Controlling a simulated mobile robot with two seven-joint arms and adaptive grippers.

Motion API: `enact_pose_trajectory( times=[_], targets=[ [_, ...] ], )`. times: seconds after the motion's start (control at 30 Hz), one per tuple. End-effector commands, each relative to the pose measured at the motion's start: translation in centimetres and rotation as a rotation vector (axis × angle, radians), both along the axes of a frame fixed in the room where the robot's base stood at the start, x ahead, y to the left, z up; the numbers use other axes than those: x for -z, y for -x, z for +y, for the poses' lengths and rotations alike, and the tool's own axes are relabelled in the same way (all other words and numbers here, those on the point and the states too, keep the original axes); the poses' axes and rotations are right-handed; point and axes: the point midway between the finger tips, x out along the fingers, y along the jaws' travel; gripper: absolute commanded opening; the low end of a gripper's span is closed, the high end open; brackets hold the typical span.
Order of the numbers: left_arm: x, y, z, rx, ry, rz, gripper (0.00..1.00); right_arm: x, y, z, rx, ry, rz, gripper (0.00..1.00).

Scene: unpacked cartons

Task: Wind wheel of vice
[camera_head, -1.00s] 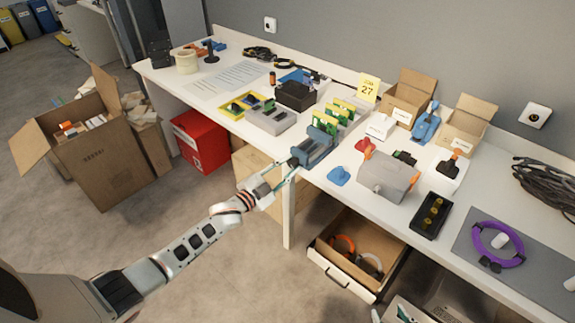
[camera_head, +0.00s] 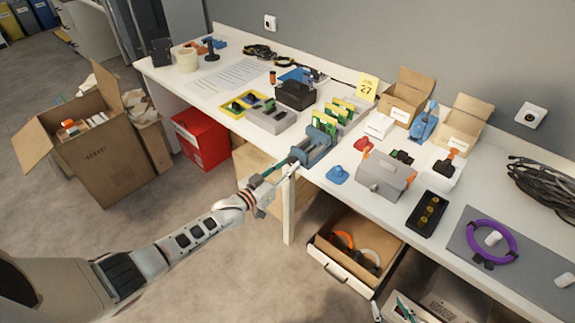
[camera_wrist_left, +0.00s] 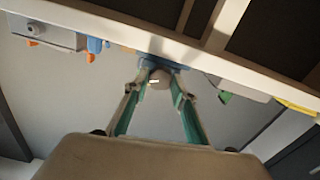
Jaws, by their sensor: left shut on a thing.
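The blue-grey vice (camera_head: 320,143) stands at the front edge of the white workbench. My left gripper (camera_head: 293,162) reaches it from the front left, over the edge. In the left wrist view the vice's blue body (camera_wrist_left: 150,62) lies beyond the fingertips. The vice's round grey wheel (camera_wrist_left: 160,80) sits between the teal-padded fingers, and the left gripper (camera_wrist_left: 160,76) is shut on it. The wheel is mostly hidden by the fingers in the head view. My right gripper (camera_head: 390,306) shows only partly at the bottom edge, its fingers apart and empty, away from the vice.
Green circuit boards (camera_head: 340,112) stand just behind the vice. A blue knob-like piece (camera_head: 338,175) and a grey box (camera_head: 385,175) are to its right. An open drawer (camera_head: 345,262) juts out below the bench. A large carton (camera_head: 110,160) stands on the floor.

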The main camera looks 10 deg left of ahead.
Motion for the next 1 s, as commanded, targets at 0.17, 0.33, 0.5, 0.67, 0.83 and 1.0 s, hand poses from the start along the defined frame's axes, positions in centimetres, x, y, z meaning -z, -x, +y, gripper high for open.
enact_pose_trajectory(
  times=[0.17,0.33,0.5,0.67,0.83,1.0],
  targets=[
    [0.01,-0.01,0.05,-0.001,0.076,0.045,0.04,-0.28,-0.05,0.01,0.000,-0.001,-0.002,0.40],
    [0.06,0.02,0.05,0.000,0.118,0.069,0.04,-0.53,-0.15,0.04,0.000,-0.001,-0.006,0.40],
    [0.09,0.02,0.05,-0.001,0.136,0.081,0.04,-0.62,-0.18,0.05,0.000,-0.002,-0.007,0.40],
    [0.09,0.02,0.04,0.000,0.139,0.083,0.04,-0.61,-0.17,0.05,0.000,-0.002,-0.007,0.40],
    [0.09,0.02,0.05,0.000,0.139,0.081,0.04,-0.59,-0.17,0.05,0.000,-0.002,-0.007,0.40],
    [0.07,0.02,0.04,0.000,0.138,0.081,0.42,-0.48,-0.11,0.04,-0.001,-0.002,-0.005,0.40]
  ],
)
